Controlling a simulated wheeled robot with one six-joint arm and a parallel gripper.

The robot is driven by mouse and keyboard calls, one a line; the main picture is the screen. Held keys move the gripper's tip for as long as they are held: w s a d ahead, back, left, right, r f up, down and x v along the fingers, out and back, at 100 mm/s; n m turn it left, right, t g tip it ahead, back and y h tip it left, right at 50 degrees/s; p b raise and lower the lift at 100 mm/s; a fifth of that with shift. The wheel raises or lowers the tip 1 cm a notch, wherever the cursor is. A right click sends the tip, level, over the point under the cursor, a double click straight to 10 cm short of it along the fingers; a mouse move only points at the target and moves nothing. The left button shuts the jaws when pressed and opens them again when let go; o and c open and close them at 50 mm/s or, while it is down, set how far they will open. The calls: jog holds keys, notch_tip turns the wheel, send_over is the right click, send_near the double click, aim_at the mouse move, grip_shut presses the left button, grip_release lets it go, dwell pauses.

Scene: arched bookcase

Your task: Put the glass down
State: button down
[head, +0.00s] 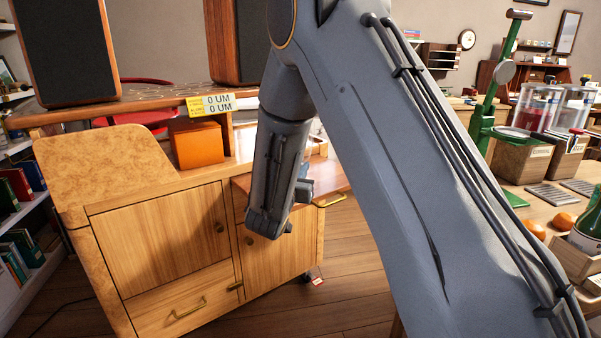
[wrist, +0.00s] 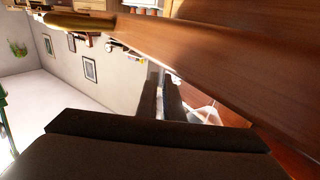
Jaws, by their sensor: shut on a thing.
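My gripper (wrist: 168,98) shows in the wrist view as two dark fingers, shut on a clear, pale thing that looks like the glass (wrist: 209,113). Only a small part of the glass shows beside the fingers, close to the wooden surface. I cannot tell whether it touches that surface. In the head view my arm covers most of the gripper, and the glass cannot be made out. The hand is by the cabinet's pulled-out wooden board (head: 326,177), which has a brass handle (head: 332,200).
The wooden cabinet (head: 160,235) carries an orange box (head: 197,145) and, on a raised shelf, two speakers (head: 65,50). At right, a table holds clear-topped containers (head: 537,108), oranges (head: 564,221) and a green bottle (head: 588,232). Wooden floor shows beside the cabinet.

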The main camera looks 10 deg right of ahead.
jog(key=shift+w+f, duration=0.65)
jog(key=shift+w, duration=0.2)
jog(key=shift+f, duration=0.1)
jog(key=shift+f+b, duration=0.15)
jog(key=shift+b, duration=0.2)
jog(key=c, duration=1.9)
grip_release()
